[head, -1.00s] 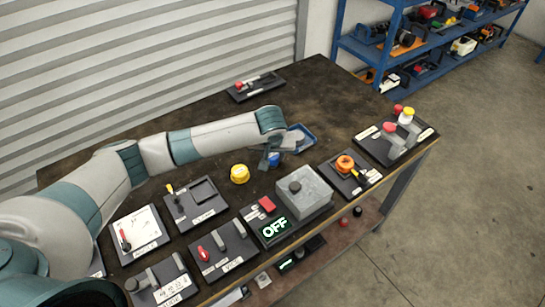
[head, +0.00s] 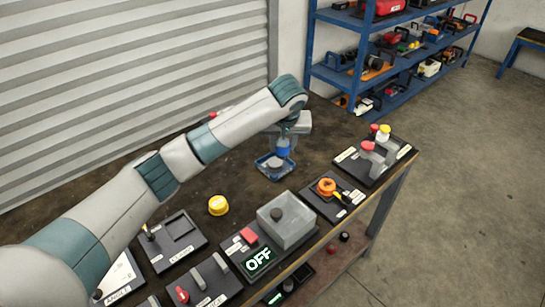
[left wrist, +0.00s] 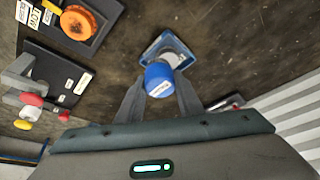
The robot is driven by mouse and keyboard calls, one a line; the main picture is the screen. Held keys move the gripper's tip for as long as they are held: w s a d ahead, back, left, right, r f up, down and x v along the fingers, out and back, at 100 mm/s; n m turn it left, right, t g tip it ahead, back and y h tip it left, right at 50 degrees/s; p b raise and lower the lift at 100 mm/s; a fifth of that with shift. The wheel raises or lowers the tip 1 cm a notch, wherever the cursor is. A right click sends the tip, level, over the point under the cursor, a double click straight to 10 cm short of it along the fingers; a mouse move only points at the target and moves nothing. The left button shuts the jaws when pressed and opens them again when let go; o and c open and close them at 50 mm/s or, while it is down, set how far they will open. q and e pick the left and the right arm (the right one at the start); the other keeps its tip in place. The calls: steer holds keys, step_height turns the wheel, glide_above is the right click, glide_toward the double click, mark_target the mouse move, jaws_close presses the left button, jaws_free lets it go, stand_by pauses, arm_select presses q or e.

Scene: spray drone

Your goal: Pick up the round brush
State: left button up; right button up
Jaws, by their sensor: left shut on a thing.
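The round brush (head: 283,147) shows as a blue, rounded piece held upright in my left gripper (head: 286,136). The left wrist view shows its blue top with a small white label (left wrist: 159,82) between the two fingers of the left gripper (left wrist: 160,100). The gripper is shut on it. It is over a small blue tray (head: 262,166), which also shows just beyond it in the left wrist view (left wrist: 154,46). A grey round shape shows in the tray below; I cannot tell whether it belongs to the brush. My right gripper is not in view.
A yellow button (head: 218,205) stands left of the tray on the dark workbench (head: 230,176). A grey box with an OFF display (head: 260,260) and an orange rotary switch (head: 327,187) line the near edge. A board with red and yellow knobs (head: 375,160) is at right.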

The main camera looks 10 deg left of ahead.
arm_select(q)
steer(key=shift+w+d+r, duration=0.15)
steer(key=shift+d+r, duration=0.05)
stand_by(0.3)
steer(key=o, duration=0.4)
steer(key=c, duration=0.3)
steer(key=shift+s+a+r, duration=0.35)
steer(key=shift+s+a, duration=0.05)
steer(key=s+a+r+m, duration=0.1)
steer(key=s+a, duration=0.3)
steer(key=s, duration=0.5)
steer(key=s+a+r+m+h, duration=0.1)
steer(key=s+a+r, duration=0.3)
steer(key=s, duration=0.5)
steer(key=shift+s+a+r+m, duration=0.3)
steer(key=shift+s+a+r, duration=0.05)
steer(key=shift+s+a, duration=0.05)
